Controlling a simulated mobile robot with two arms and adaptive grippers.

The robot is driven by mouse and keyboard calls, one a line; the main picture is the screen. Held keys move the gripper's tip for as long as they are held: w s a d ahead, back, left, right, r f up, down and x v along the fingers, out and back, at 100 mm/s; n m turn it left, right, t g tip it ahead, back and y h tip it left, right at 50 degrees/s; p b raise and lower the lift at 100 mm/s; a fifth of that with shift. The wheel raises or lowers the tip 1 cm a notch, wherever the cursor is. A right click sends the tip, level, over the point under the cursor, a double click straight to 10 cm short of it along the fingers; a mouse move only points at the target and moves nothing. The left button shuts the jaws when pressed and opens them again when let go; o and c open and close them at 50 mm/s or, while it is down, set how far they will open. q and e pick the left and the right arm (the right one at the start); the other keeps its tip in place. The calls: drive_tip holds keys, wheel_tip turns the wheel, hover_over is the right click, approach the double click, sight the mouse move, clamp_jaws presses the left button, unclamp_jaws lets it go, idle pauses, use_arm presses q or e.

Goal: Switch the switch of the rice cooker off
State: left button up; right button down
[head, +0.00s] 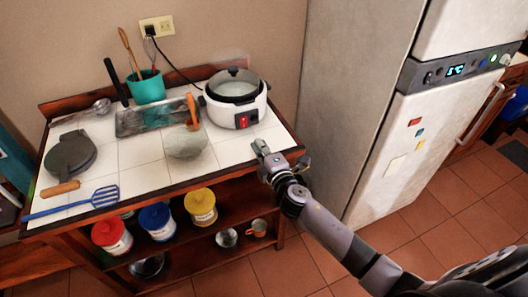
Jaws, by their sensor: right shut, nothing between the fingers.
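The white rice cooker (222,112) stands upright at the back right of the tiled table, with a dark lid (236,86) on it. Its red switch (242,120) is on the front, facing me; I cannot tell which way it is set. My right gripper (258,146) is at the table's right front edge, below and slightly right of the switch and apart from the cooker. It is shut and empty. My left gripper is not in view.
A stone mortar (185,143) with a wooden pestle stands left of the cooker, beside a metal tray (135,121). A black cord runs from the wall socket (157,27) to the cooker. A fridge (355,90) stands to the right. Colored canisters (201,208) sit on the lower shelf.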

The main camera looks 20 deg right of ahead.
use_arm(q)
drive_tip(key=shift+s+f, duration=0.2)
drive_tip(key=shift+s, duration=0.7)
use_arm(e)
drive_tip(key=shift+s+r, duration=0.15)
drive_tip(key=shift+s, duration=1.35)
